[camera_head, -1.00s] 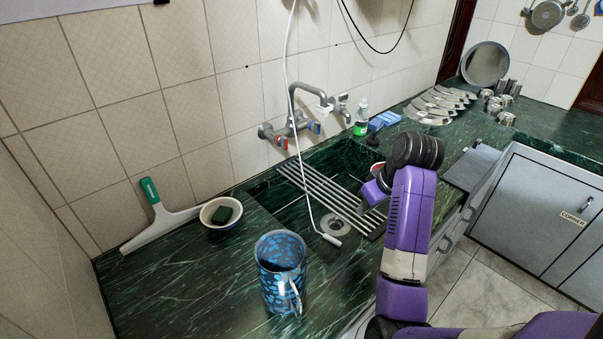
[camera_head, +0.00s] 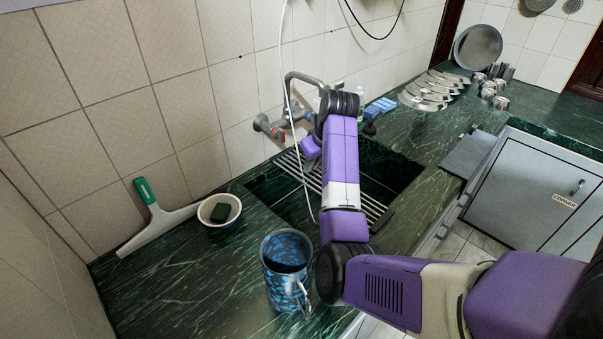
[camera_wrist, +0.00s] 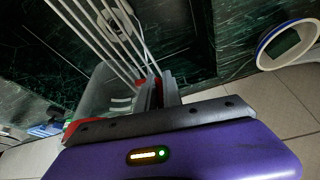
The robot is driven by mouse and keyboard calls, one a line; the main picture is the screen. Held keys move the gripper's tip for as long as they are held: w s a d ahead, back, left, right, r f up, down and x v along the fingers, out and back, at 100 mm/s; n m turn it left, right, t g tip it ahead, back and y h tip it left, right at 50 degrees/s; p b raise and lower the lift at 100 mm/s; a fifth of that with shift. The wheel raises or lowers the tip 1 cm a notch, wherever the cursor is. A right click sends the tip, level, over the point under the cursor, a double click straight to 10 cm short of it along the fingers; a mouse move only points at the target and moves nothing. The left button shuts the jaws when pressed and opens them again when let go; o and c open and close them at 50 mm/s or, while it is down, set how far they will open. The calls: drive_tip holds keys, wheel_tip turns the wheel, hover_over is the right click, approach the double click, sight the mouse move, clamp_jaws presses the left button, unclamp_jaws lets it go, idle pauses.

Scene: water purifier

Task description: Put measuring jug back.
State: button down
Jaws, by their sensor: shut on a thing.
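The measuring jug looks clear with red parts (camera_wrist: 97,98) in the wrist view. My gripper (camera_wrist: 160,90) is shut on it, with red showing at the grey fingertips. The jug is held close by the metal bars over the sink, and I cannot tell its exact height or whether it touches anything.
The sink bars (camera_head: 312,182) lie under the tap (camera_head: 290,110). A blue patterned mug (camera_head: 286,280) stands at the front. A bowl with a sponge (camera_head: 219,220) and a squeegee (camera_head: 160,225) are at left. Several plates (camera_head: 430,92) stand at the back right.

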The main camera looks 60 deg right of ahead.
drive_tip(key=w+p+x, duration=0.1)
drive_tip(key=x, duration=0.7)
drive_tip(key=shift+w+a+r+p, duration=0.15)
drive_tip(key=shift+a+p, duration=0.05)
drive_tip(key=shift+p, duration=0.15)
drive_tip(key=c, duration=1.5)
unclamp_jaws()
drive_tip(key=b+v, duration=0.1)
drive_tip(key=v, duration=1.1)
drive_tip(key=shift+d, duration=0.1)
